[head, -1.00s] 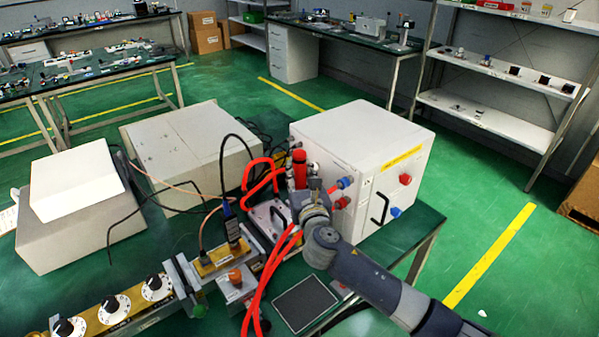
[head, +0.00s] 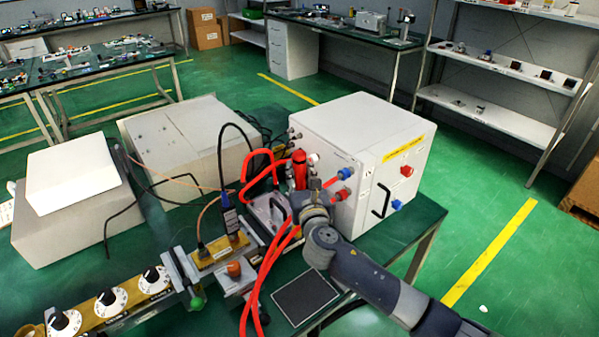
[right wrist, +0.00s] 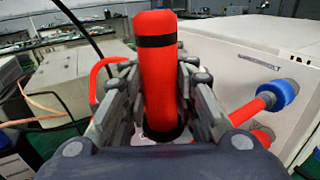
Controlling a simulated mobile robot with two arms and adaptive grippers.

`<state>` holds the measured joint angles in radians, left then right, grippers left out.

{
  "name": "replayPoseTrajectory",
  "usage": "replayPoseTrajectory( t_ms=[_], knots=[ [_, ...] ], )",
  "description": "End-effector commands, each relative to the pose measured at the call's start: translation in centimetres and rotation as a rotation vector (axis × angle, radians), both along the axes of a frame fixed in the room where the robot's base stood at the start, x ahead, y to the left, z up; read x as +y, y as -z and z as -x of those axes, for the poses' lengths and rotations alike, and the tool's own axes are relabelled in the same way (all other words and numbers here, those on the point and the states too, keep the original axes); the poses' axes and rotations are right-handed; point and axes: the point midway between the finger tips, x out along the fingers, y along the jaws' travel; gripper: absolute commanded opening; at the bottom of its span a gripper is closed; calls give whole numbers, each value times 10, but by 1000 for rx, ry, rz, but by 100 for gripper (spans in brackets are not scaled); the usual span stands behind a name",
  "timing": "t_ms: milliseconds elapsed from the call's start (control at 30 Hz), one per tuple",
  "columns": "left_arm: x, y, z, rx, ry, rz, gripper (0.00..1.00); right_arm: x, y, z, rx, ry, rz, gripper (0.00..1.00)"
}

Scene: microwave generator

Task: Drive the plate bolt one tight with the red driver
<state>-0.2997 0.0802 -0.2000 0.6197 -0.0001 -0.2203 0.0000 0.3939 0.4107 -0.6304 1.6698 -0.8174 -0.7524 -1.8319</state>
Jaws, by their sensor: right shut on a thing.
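The red driver (head: 299,170) stands upright beside the white box, its red handle with a black band filling the middle of the right wrist view (right wrist: 157,65). My right gripper (right wrist: 160,100) is shut around the handle, with a finger on each side; in the head view the gripper (head: 300,190) sits at the left face of the box. The metal plate (head: 268,213) lies under and left of the gripper. The plate bolt and the driver's tip are hidden by the gripper. My left gripper is not in view.
The white box (head: 350,140) with red and blue fittings stands close right of the gripper. Red hoses (head: 266,270) loop in front and behind. A black cable connector (head: 230,218), a dial panel (head: 108,300) and a dark pad (head: 305,297) are nearby.

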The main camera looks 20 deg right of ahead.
Motion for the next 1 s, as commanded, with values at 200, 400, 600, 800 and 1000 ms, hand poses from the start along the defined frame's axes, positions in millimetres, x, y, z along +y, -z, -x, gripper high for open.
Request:
replayPoseTrajectory(
  t_ms=[200,400,600,800,1000],
  knots=[
    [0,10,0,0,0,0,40,0,11,0,-3,-1,-2,0],
    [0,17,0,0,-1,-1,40,0,20,0,-3,-1,-2,0],
    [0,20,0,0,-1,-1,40,0,26,0,-4,-1,-1,0],
    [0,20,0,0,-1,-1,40,0,25,0,-4,-1,-1,0],
    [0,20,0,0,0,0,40,0,25,0,-4,-1,-1,0]
  ],
)
